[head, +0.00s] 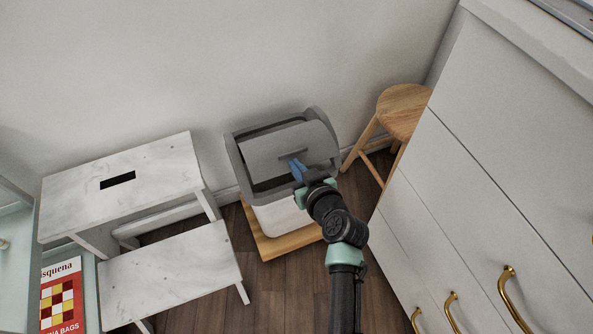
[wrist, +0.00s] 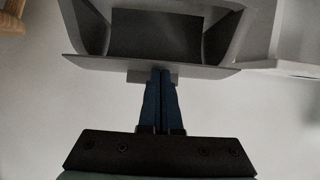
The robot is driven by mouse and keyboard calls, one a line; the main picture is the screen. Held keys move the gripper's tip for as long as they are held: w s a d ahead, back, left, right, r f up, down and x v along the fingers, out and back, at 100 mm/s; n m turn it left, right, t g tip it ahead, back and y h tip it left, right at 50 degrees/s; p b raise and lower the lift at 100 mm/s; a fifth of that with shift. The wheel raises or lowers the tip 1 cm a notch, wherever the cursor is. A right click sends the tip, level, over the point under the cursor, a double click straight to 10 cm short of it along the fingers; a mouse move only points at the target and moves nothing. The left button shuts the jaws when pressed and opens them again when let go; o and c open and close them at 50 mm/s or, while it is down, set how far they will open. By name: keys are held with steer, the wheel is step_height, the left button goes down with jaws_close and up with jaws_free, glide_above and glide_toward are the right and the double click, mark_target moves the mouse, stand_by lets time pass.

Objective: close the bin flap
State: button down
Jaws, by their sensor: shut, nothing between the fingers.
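The bin (head: 262,213) has a white body and a grey frame, and stands on a wooden board by the wall. Its grey flap (head: 275,143) is tilted in the frame, with dark gaps showing above and below it. My gripper (head: 293,162) is shut and empty, its blue fingertips at the flap's front near a small dark slot or handle. In the wrist view the shut fingers (wrist: 160,74) reach the edge of the flap (wrist: 210,73), beside a small grey tab. I cannot tell whether they touch it. The open grey hollow shows beyond that edge.
A white step stool (head: 135,172) stands left of the bin. A round wooden stool (head: 403,108) stands close on the right, beside a white drawer cabinet (head: 480,150) with brass handles (head: 510,295). Bare dark floor (head: 285,295) lies in front of the bin.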

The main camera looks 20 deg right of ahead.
step_height(320, 180, down, 9)
steer(key=t+b, duration=0.2)
steer(key=b, duration=1.6)
steer(key=shift+w+t, duration=0.4)
steer(key=shift+r, duration=0.15)
